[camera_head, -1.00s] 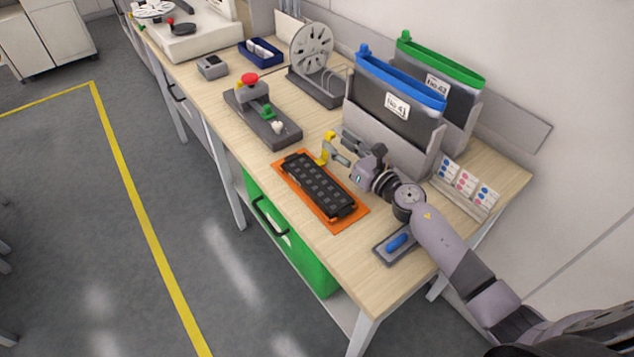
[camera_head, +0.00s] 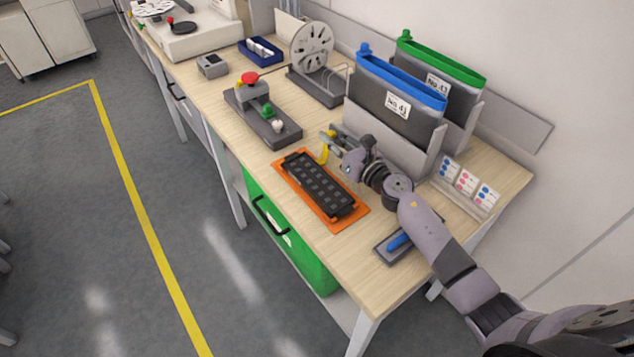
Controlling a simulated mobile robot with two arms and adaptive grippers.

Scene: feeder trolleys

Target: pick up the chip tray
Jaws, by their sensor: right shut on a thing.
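The chip tray (camera_head: 318,186), long and black with rows of small dark squares, lies flat over an orange plate (camera_head: 351,217) near the table's front edge. A small curved yellow piece (camera_head: 323,156) stands at the tray's far right side. My right gripper (camera_head: 329,141) is shut on this yellow piece, just behind the tray's far half. The fingers cover part of the piece, and I cannot tell whether it is joined to the tray. My left gripper is out of view.
A grey box with a red button (camera_head: 249,78) stands beyond the tray. File holders with a blue-topped folder (camera_head: 400,80) and a green-topped folder (camera_head: 440,59) stand behind my right arm. A blue item (camera_head: 398,242) lies in a grey holder at the front right.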

